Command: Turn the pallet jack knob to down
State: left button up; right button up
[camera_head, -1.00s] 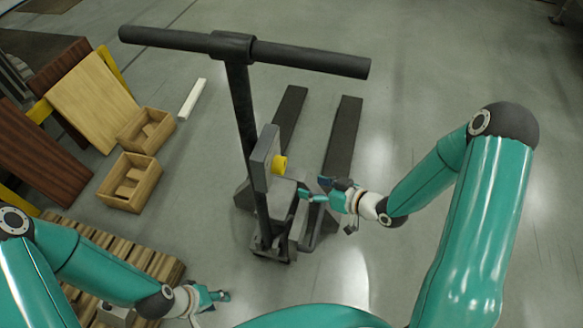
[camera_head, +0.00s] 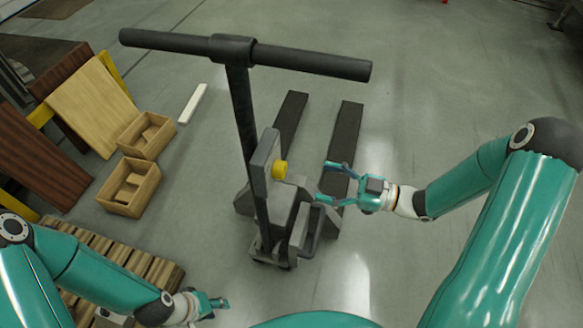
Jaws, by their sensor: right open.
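The knob's setting cannot be read from here. My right gripper (camera_head: 326,181) is open and empty, right of the knob and apart from it, its fingers pointing left toward it. My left gripper (camera_head: 221,302) is low at the bottom, away from the jack; its finger opening is too small to tell.
Two small wooden crates (camera_head: 107,202) and leaning boards (camera_head: 90,105) are at the left. A slatted wooden pallet (camera_head: 160,270) lies at the lower left. A white bar (camera_head: 192,104) lies on the floor. The floor right of the jack is clear.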

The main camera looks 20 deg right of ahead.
aim_at(285, 172)
jog(key=p+x, duration=0.1)
jog(key=x, duration=0.9)
